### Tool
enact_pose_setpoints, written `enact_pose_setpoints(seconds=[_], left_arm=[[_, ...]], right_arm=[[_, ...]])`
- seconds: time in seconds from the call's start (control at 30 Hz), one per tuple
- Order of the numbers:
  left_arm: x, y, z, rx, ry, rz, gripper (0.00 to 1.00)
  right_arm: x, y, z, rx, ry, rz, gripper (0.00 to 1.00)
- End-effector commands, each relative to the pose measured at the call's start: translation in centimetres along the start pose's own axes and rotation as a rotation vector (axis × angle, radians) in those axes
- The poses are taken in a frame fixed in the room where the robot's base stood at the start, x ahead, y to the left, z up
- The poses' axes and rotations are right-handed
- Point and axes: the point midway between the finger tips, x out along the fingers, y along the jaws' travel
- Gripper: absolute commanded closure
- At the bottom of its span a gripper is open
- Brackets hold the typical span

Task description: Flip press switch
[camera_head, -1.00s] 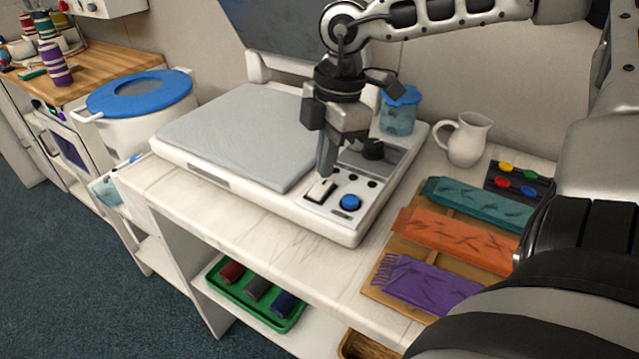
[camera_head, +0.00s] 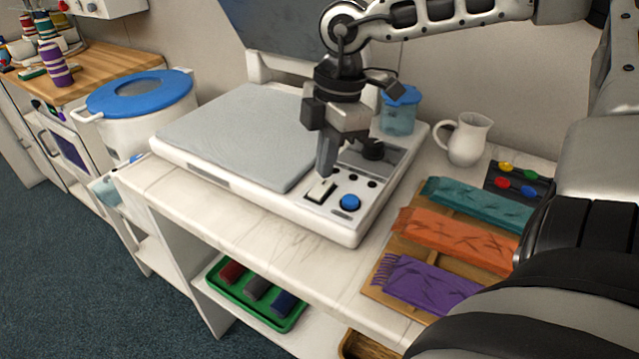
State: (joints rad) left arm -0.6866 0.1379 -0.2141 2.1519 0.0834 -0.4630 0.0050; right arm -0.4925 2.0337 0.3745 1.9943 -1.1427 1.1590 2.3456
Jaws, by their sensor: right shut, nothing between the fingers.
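The press (camera_head: 345,221) is a white machine with a grey padded plate (camera_head: 245,135) and a control panel at its right end. A white rocker switch (camera_head: 320,191) in a dark surround sits on the panel, left of a blue round button (camera_head: 350,202). My right gripper (camera_head: 325,174) points down with its fingers shut and empty. Its tips are at the far edge of the switch; I cannot tell whether they touch it. My left gripper is not in view.
A black knob (camera_head: 373,149) stands behind the gripper. A blue-lidded jar (camera_head: 398,112) and a white pitcher (camera_head: 465,139) stand behind and right. Folded cloths (camera_head: 455,239) lie on a board at right. A white pot (camera_head: 145,110) stands at left.

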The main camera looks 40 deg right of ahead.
Motion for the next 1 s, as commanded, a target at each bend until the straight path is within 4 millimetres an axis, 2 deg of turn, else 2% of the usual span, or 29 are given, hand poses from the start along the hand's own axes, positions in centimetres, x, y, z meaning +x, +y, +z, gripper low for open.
enact_pose_setpoints(seconds=[1.0], left_arm=[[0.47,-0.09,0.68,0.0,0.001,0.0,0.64]], right_arm=[[0.76,0.01,0.12,0.0,0.0,0.0,1.0]])
